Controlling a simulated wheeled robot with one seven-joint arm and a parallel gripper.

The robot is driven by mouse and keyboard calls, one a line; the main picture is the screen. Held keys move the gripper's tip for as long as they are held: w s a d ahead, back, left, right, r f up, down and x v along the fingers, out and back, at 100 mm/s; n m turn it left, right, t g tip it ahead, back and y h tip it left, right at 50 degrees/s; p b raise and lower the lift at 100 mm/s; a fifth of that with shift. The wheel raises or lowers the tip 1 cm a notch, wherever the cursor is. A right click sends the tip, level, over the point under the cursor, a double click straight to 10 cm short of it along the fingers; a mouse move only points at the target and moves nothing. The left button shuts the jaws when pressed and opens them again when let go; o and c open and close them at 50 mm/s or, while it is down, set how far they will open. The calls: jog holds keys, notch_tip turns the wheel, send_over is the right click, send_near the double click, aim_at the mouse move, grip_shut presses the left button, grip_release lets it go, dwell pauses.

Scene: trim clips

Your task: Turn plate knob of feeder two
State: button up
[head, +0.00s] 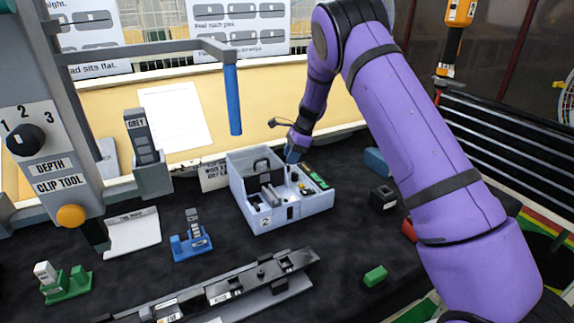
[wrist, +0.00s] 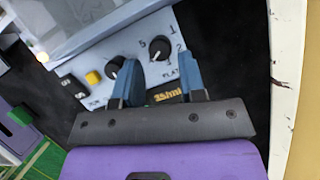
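A black knob (wrist: 160,48) with printed numbers around it, 1, 2 and 5 legible, sits on a light grey panel (wrist: 195,38) in the wrist view. Lettering starting "PLAT" lies beside it. My gripper (wrist: 158,80) is open, its two blue fingers apart. The knob shows through the gap, beyond the fingertips; I cannot tell whether they touch it. A second black knob (wrist: 113,67) is just left of the left finger. In the head view my gripper (head: 293,155) is over the back of a light grey box unit (head: 265,218). No feeder number is readable.
A yellow button (wrist: 92,77) is left of the knobs. The depth clip tool (head: 58,175) stands far left, with a blue hanging handle (head: 232,100). A dark rail (head: 240,285) lies in front. A black block (head: 383,197) and green block (head: 376,275) lie right of the box.

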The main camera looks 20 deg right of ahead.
jog(key=shift+x, duration=1.95)
jog(key=shift+c, duration=0.3)
jog(key=c, duration=0.6)
jog(key=n+g, duration=0.1)
jog(key=n, duration=0.2)
jog(key=n+g, duration=0.1)
jog(key=n, duration=0.1)
jog(key=shift+w+n+h, duration=0.1)
jog(key=shift+n+h, duration=0.2)
jog(key=shift+n, duration=0.1)
jog(key=n+g, duration=0.1)
jog(key=n, duration=0.1)
jog(key=n+h, duration=0.1)
jog(key=n, duration=0.1)
jog(key=shift+n+g, duration=0.4)
jog(key=shift+n, duration=0.3)
